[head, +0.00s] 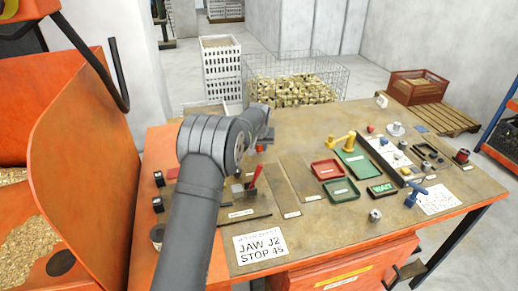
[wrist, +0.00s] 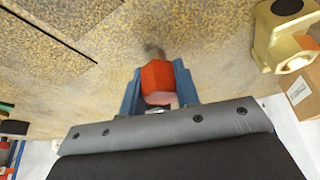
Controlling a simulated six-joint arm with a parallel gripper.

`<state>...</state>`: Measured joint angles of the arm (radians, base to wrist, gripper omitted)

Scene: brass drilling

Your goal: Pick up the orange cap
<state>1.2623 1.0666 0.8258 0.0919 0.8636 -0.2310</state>
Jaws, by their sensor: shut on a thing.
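The orange cap (wrist: 157,73) sits between the two blue fingers of my gripper (wrist: 158,88) in the wrist view. The fingers press on it from both sides, so my gripper is shut on it. A small dark shadow lies on the bench top just beyond the cap. I cannot tell whether the cap touches the bench or hangs just above it. In the head view my arm hides most of my gripper, over the back left of the bench (head: 300,225).
A brass fitting (wrist: 272,38) and a cardboard box (wrist: 302,92) are at the right in the wrist view. In the head view, a red tray (head: 327,170), green trays and a yellow-handled part (head: 342,141) lie right of my arm. A red lever (head: 254,178) stands close by.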

